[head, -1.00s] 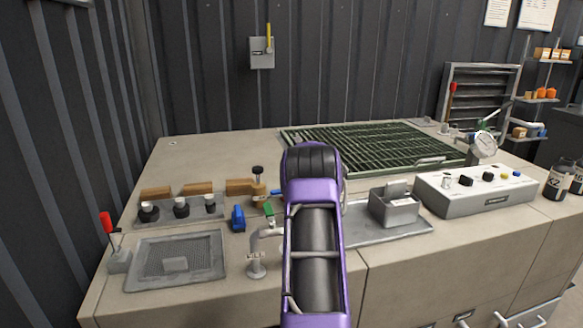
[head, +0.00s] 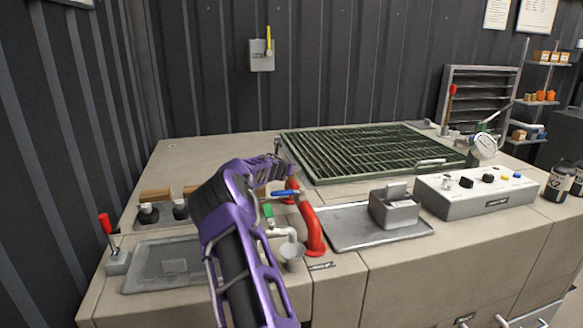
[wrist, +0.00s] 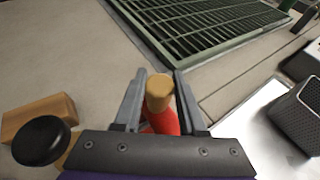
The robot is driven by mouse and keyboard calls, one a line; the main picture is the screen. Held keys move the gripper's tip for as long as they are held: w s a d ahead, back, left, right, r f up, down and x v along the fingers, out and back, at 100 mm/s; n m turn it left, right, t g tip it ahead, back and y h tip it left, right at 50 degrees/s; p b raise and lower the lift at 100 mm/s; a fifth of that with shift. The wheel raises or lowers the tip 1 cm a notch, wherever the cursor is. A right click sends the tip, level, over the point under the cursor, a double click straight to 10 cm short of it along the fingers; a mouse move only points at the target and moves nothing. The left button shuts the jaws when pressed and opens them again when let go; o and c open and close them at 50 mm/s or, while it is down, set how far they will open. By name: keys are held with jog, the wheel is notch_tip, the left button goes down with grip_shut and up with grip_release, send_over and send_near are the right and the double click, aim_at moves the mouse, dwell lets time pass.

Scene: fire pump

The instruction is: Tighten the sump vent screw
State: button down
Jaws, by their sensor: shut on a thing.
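A tan, brass-like round head, which I take to be the sump vent screw (wrist: 159,90), stands on top of a red part (wrist: 162,123) in the wrist view. My gripper (wrist: 156,95) has one finger on each side of this head and is shut on it. In the head view my gripper (head: 281,160) reaches over the top of the curved red pipe (head: 313,228). The screw is not clear in the head view.
A blue lever (head: 286,193) and a white spout over a grey cup (head: 292,256) are close by. A black knob (wrist: 40,141) and wooden block (wrist: 38,118) lie left of my gripper. A green grate (head: 350,150) and control box (head: 475,192) stand right.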

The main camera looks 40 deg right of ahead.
jog(key=shift+r+m+g+h+p, duration=0.15)
jog(key=shift+m+g+h+p, duration=0.45)
jog(key=shift+m+g+p, duration=0.6)
jog(key=shift+p, duration=0.35)
jog(key=shift+w+m+g, duration=0.25)
jog(key=shift+m+g, duration=0.45)
jog(key=shift+g, duration=0.2)
jog(key=shift+s+m+g, duration=0.15)
jog(key=shift+m+g, duration=0.25)
jog(key=c, duration=0.6)
grip_release()
jog(key=shift+a, duration=0.1)
jog(key=shift+o, duration=0.6)
jog(key=shift+s, duration=0.1)
